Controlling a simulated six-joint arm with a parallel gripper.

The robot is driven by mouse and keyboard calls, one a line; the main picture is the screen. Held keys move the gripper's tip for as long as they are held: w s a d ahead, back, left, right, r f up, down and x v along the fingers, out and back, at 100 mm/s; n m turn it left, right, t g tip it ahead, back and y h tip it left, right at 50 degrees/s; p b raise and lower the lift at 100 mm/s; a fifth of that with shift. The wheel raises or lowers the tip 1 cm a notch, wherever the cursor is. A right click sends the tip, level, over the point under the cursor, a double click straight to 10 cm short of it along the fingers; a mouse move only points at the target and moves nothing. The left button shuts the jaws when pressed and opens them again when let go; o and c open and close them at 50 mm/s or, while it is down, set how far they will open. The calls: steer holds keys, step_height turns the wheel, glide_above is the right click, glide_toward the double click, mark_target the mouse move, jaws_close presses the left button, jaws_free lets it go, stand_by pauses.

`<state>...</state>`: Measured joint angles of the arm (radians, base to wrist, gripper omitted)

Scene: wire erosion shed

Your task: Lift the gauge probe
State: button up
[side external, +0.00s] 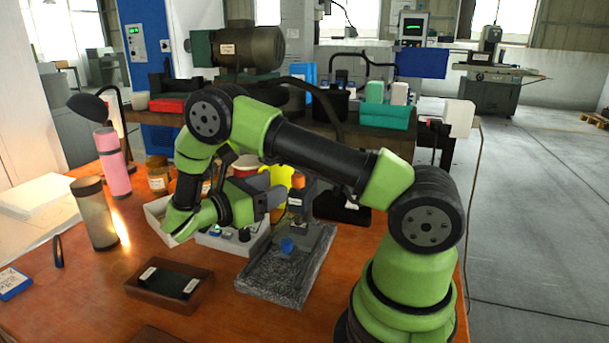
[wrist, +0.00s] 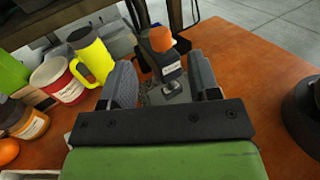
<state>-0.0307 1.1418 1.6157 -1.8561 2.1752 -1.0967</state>
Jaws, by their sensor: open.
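The likely gauge probe is a dark upright piece with an orange cap and a white label (side external: 297,199), standing at the back of a grey speckled stone base (side external: 270,285). In the wrist view, the orange-capped piece (wrist: 164,52) shows beyond and between the fingers. My gripper (side external: 274,196) points sideways at it from its left in the side view; the wrist view shows the gripper (wrist: 165,78) open, with a finger to each side. I cannot tell whether a finger touches it. The piece's lower part is partly hidden in the wrist view.
A yellow mug (wrist: 92,56), a red-and-white cup (wrist: 58,80) and a labelled jar (wrist: 28,124) stand left of my gripper in the wrist view. A brown tray (side external: 170,286) lies in front. A grey-brown cylinder (side external: 94,213) and pink flask (side external: 113,163) stand left. Some bare wood is clear.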

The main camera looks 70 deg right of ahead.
mark_target(305, 188)
steer(key=x, duration=1)
